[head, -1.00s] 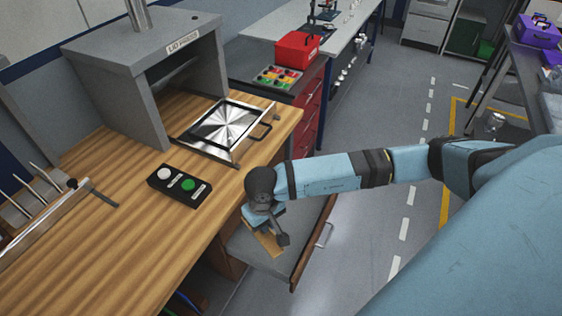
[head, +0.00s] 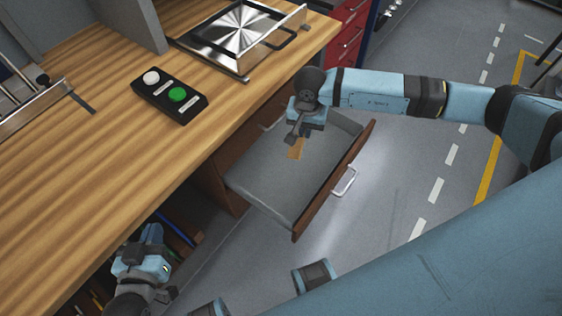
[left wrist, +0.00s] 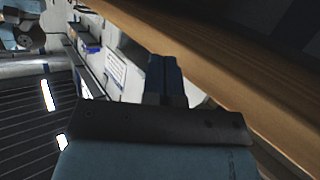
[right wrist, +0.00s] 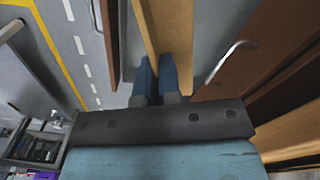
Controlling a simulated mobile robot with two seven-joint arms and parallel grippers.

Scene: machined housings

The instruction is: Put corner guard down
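The corner guard is a tan strip (head: 297,148), mostly hidden by my right gripper in the head view. In the right wrist view the tan strip (right wrist: 168,28) runs out from between the blue fingers of my right gripper (right wrist: 160,72), which is shut on it. In the head view that gripper (head: 296,138) points down over the far part of the open grey drawer (head: 270,185). I cannot tell whether the strip touches the drawer floor. My left gripper (head: 160,293) is low beside the bench's front; in the left wrist view its fingers (left wrist: 164,75) are together and empty.
The wooden bench top (head: 110,140) carries a button box (head: 170,95) and a framed metal plate (head: 240,40). The drawer front with its handle (head: 345,181) juts into the aisle. The drawer floor looks otherwise empty. Open floor (head: 400,190) lies to the right.

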